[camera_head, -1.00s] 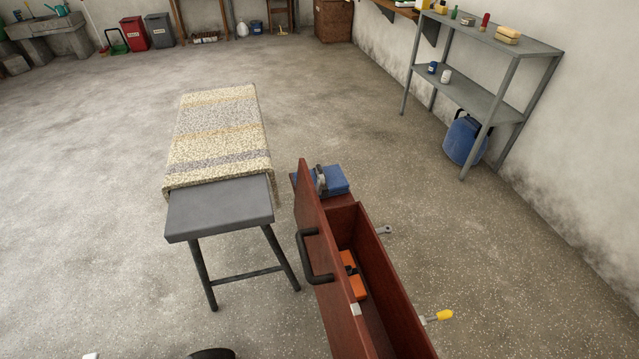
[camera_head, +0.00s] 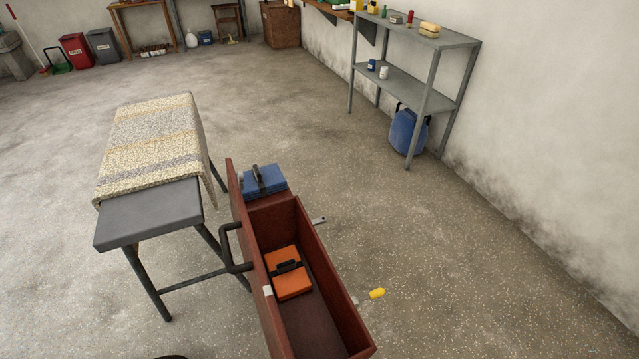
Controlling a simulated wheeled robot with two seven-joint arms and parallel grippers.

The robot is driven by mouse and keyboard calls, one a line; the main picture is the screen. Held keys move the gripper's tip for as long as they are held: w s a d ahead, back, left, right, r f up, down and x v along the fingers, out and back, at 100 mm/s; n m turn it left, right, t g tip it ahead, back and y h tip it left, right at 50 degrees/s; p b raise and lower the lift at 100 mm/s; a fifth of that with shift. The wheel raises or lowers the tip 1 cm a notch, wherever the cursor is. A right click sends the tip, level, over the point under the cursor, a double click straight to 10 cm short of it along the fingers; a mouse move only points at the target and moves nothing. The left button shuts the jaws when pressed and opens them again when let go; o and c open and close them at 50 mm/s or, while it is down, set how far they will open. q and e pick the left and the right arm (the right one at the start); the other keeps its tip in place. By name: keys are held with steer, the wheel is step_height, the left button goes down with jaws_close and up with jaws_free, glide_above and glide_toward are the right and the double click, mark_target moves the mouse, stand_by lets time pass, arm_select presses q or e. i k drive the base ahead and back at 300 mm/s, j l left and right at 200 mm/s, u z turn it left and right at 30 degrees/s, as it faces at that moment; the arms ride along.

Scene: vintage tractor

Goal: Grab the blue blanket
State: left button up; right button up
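Neither of my grippers shows in the head view.
A grey table (camera_head: 150,212) with a patterned cloth (camera_head: 152,145) stands left of the box. A grey shelf (camera_head: 401,82) stands by the right wall.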

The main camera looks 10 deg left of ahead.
mark_target(262, 182)
steer(key=l+z, duration=0.3)
steer(key=z, duration=0.15)
steer(key=i+l+z, duration=0.1)
steer(key=l+z, duration=0.15)
steer(key=z, duration=0.2)
steer(key=i+l+z, duration=0.1)
steer(key=l+z, duration=0.15)
steer(key=z, duration=0.2)
steer(key=i+l+z, duration=0.1)
steer(key=z, duration=0.35)
steer(key=i+l+u, duration=0.2)
steer(key=i+u, duration=0.2)
steer(key=i, duration=0.15)
steer(key=i+l+u, duration=0.4)
steer(key=i+j+u, duration=0.6)
steer(key=u, duration=0.25)
steer(key=i+u, duration=0.85)
steer(key=i+l+u, duration=0.2)
steer(key=i+u, duration=0.7)
steer(key=i+l+u, duration=0.25)
steer(key=i+u, duration=0.25)
steer(key=i+l+u, duration=0.5)
steer(key=k+j, duration=0.05)
steer(key=j, duration=0.05)
